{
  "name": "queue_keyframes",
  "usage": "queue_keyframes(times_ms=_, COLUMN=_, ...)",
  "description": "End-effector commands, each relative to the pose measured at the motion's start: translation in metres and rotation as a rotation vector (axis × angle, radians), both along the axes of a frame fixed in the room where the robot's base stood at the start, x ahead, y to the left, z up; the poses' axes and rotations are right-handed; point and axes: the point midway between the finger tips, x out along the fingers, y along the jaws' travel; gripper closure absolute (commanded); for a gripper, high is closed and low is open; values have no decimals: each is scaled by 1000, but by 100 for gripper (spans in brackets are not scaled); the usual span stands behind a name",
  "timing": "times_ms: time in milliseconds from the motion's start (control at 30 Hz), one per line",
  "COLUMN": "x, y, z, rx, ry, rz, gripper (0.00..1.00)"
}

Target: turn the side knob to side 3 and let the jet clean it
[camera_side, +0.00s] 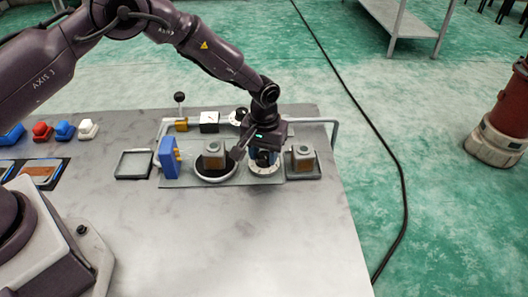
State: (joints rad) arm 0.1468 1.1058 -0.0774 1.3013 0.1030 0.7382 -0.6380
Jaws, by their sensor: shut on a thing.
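My gripper (264,158) points down over a round white dial (266,170) at the front right of the grey panel. It is shut on the dark knob at the middle of this dial; the knob is mostly hidden by the fingers. The dial's markings are too small to read. Left of it, a grey block with a tan face (214,148) stands on a black round plate with a pale rim (215,179). A blue upright unit with yellow parts (168,157) stands left of the plate and faces the block. I see no spray.
A similar block (303,158) sits in a tray at the right. An empty grey tray (134,164) lies at the left. Behind are a black-balled lever (180,98), a white gauge box (209,122), another dial (238,117) and a rail (336,130). The front tabletop is clear.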

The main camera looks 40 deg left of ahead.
Motion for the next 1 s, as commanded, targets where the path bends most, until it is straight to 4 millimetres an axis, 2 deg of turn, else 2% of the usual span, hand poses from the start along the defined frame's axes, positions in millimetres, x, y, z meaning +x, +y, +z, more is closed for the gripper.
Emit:
queue_keyframes(times_ms=267, x=0, y=0, z=0, rx=0, ry=0, rz=-121, gripper=86)
queue_keyframes(times_ms=700, x=0, y=0, z=1, rx=-1, ry=1, rz=-484, gripper=86)
queue_keyframes(times_ms=1000, x=0, y=0, z=1, rx=-1, ry=0, rz=-676, gripper=86)
